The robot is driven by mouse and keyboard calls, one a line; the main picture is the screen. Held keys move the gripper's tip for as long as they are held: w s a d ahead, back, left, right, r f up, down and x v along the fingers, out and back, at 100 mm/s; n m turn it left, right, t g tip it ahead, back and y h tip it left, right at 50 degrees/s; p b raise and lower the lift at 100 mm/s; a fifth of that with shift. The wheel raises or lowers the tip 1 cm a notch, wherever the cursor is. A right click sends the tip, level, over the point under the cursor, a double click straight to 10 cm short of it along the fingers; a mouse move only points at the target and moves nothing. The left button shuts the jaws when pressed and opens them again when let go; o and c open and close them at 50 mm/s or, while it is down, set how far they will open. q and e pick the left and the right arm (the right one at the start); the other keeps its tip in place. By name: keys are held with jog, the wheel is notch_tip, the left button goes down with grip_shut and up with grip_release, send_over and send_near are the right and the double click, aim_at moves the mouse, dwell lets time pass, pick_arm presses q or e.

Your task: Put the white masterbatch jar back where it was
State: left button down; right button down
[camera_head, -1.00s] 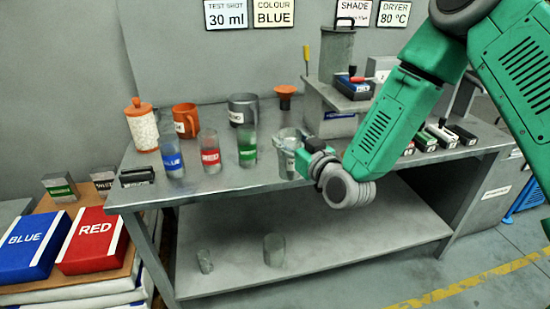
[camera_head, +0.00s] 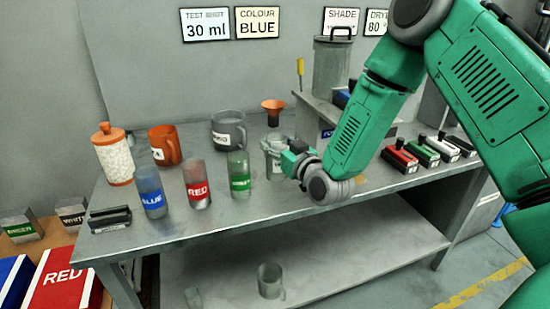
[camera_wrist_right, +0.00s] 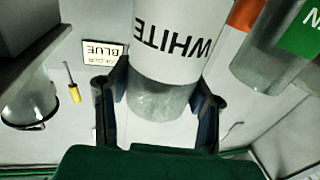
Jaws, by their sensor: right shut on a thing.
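The white masterbatch jar (camera_head: 271,151) is a clear cup with a white label, at the right end of the jar row in the head view. My right gripper (camera_head: 287,161) is shut on it from the right. In the right wrist view the jar (camera_wrist_right: 168,50) shows upside down between the two fingers, its WHITE label readable. I cannot tell whether its base touches the bench. The green jar (camera_head: 239,175), red jar (camera_head: 197,183) and blue jar (camera_head: 151,192) stand to its left. My left gripper is not in view.
An orange mug (camera_head: 165,146) and a pellet canister (camera_head: 114,154) are at left. The bench (camera_head: 175,238) is clear in front of the jars.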

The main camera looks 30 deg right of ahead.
jog(key=f, duration=0.1)
jog(key=d+f, duration=0.1)
jog(key=f, duration=0.1)
jog(key=shift+s+d+f+b, duration=0.1)
jog(key=shift+d+f+b, duration=0.2)
jog(key=shift+f, duration=0.05)
jog(key=shift+a, duration=0.1)
